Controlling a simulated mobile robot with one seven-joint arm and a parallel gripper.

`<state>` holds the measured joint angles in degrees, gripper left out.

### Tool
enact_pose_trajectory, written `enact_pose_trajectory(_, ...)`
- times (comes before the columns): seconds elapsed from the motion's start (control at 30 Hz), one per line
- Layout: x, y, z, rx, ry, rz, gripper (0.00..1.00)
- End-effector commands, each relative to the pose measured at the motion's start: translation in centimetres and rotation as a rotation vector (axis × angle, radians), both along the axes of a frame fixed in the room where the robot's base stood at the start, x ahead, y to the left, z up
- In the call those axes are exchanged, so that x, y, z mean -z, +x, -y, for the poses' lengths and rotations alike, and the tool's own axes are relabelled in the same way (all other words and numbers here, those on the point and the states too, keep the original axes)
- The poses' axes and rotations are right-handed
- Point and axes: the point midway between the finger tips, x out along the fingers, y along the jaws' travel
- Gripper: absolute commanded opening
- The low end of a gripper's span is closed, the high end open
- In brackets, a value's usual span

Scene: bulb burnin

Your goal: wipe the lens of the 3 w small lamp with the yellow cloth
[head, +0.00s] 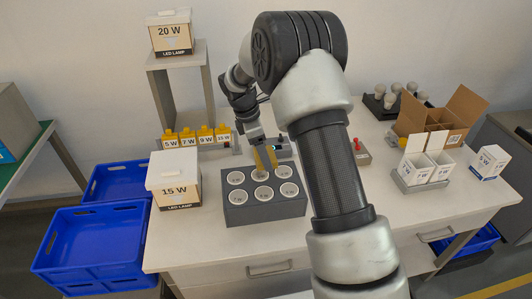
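My gripper (266,162) points down over the back row of a grey rack (262,212). The back middle place (260,174) is just under the fingertips; touching or not, I cannot tell.
A 15 W box (174,180) stands left of the rack, yellow-topped W holders (197,138) behind it. A device with a red knob (357,150), white boxes (425,168), an open carton (440,118) and bulbs on a black tray (376,105) are at right. Blue crates (95,245) stand left.

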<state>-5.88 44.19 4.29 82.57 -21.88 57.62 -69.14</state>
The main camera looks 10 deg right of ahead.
Motion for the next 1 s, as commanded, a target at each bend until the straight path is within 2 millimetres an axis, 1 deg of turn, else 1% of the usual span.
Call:
enact_pose_trajectory(0.03,-0.8,-0.1,-0.2,0.0,0.0,0.001,0.47)
enact_pose_trajectory(0.1,-1.5,-0.2,-0.3,0.001,0.0,0.0,0.47)
enact_pose_trajectory(0.3,-2.7,-0.5,-0.7,0.004,0.0,-0.001,0.47)
enact_pose_trajectory(0.87,-2.7,-0.6,-0.8,0.005,0.0,-0.001,0.47)
enact_pose_trajectory(0.93,-2.6,-0.8,-0.6,0.029,0.0,-0.001,0.47)
enact_pose_trajectory(1.0,-2.5,-1.6,-0.4,0.106,0.0,-0.001,0.47)
